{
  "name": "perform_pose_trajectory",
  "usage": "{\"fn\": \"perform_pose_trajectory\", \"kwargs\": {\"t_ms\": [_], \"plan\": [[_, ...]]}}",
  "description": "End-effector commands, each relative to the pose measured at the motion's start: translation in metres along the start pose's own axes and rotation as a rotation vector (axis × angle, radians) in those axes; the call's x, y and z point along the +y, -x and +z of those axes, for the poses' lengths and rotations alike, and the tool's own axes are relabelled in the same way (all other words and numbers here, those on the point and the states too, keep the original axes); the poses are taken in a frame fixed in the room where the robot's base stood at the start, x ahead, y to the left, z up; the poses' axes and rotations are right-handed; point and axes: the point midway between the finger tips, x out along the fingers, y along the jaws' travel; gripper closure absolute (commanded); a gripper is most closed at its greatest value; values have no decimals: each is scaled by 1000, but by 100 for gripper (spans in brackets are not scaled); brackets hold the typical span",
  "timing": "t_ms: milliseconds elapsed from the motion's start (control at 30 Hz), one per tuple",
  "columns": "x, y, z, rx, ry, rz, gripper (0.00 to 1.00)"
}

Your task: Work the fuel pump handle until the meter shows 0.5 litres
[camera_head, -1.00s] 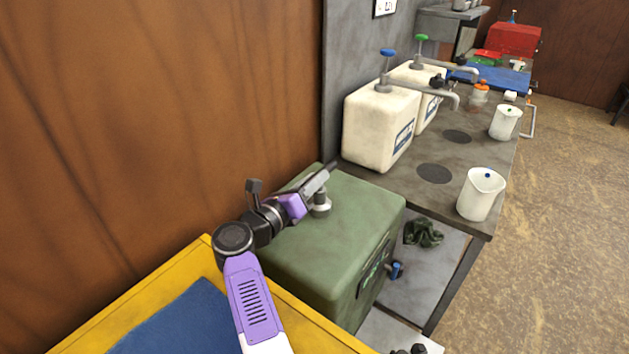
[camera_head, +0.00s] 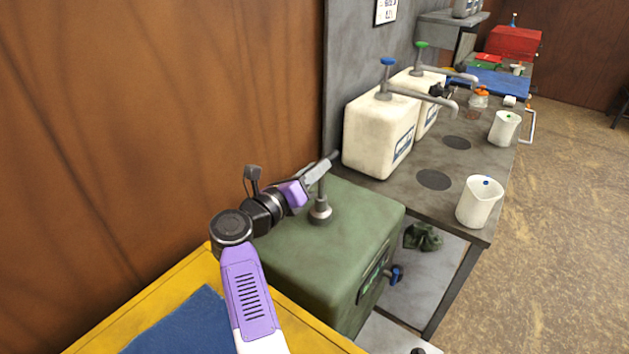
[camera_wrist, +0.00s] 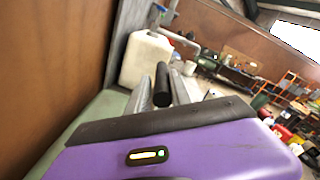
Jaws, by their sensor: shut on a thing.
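The green fuel tank (camera_head: 285,255) stands in the lower middle of the head view. On its top is the grey pump base (camera_head: 320,212), with a rod rising from it. My gripper (camera_head: 318,171) is above the base, shut on the dark pump handle (camera_head: 333,157) at the rod's upper end. In the wrist view the black handle grip (camera_wrist: 162,84) lies between the two grey fingers of my gripper (camera_wrist: 162,92). The meter panel (camera_head: 374,274) is on the tank's right side, seen at a steep angle; its reading cannot be made out.
A blue tap (camera_head: 397,274) sticks out beside the panel. Two white jugs (camera_head: 480,202) (camera_head: 504,128) and two white pump containers (camera_head: 378,132) (camera_head: 428,82) stand on the grey bench (camera_head: 405,190). A wooden wall (camera_head: 160,100) is close on the left. Floor at right is clear.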

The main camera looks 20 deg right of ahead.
Motion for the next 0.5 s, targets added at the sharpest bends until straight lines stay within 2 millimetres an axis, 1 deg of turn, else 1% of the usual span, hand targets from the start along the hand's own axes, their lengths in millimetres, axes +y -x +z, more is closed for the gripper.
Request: {"fn": "perform_pose_trajectory", "kwargs": {"t_ms": [33,133,267,500], "plan": [[-17,-4,11,13,-2,-19,100],[-27,-5,26,14,0,-20,100],[-34,-5,35,13,2,-21,100],[-35,-5,37,11,2,-22,100]]}}
